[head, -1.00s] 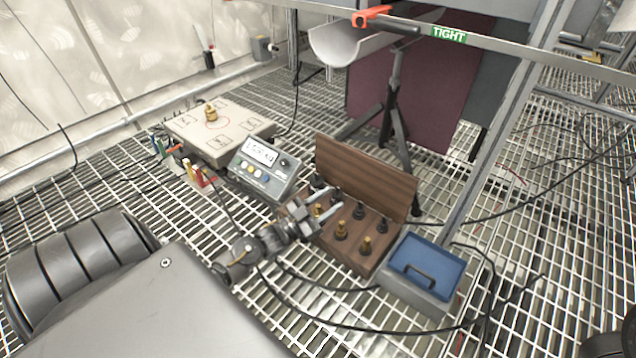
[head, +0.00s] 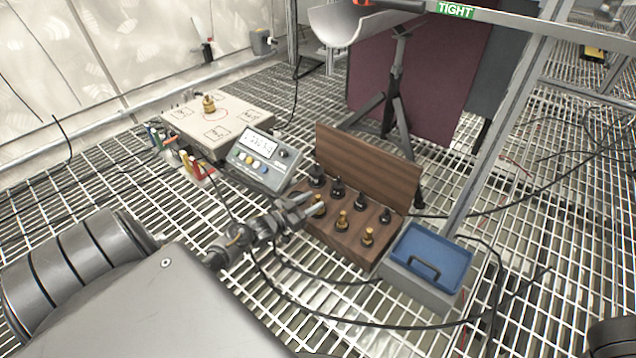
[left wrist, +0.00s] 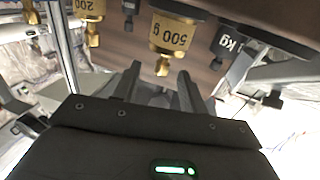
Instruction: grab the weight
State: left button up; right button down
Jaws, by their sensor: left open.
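A wooden case (head: 335,240) with a raised lid holds several brass and black knobbed weights. The leftmost brass weight (head: 319,207) of the front row is beside my left gripper (head: 306,206). In the left wrist view, a brass weight marked 500 g (left wrist: 174,38) lies just beyond the open fingers of my left gripper (left wrist: 160,85), roughly between them, with no visible grip. A brass weight marked 200 (left wrist: 90,12) and a dark one marked kg (left wrist: 228,45) flank it. Another brass weight (head: 209,104) stands on the scale platform. My right gripper is not in view.
A scale platform (head: 240,122) and a grey display unit (head: 262,160) stand left of the case. A blue-lidded box (head: 430,256) sits close on its right. A stand (head: 395,100) rises behind. Black cables (head: 340,325) run over the grating.

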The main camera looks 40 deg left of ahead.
aim_at(316, 200)
pick_arm(q)
jog(key=shift+w+f+b, duration=0.1)
jog(key=shift+w+b, duration=0.25)
jog(key=shift+b, duration=0.1)
jog(key=b+x, duration=0.3)
jog(key=x, duration=0.1)
jog(key=shift+w+f+b, duration=0.1)
jog(key=shift+f+b, duration=0.1)
jog(key=shift+b, duration=0.1)
jog(key=shift+w+r, duration=0.1)
jog(key=shift+w, duration=0.1)
jog(key=shift+c, duration=0.4)
jog(key=shift+r, duration=0.1)
grip_shut()
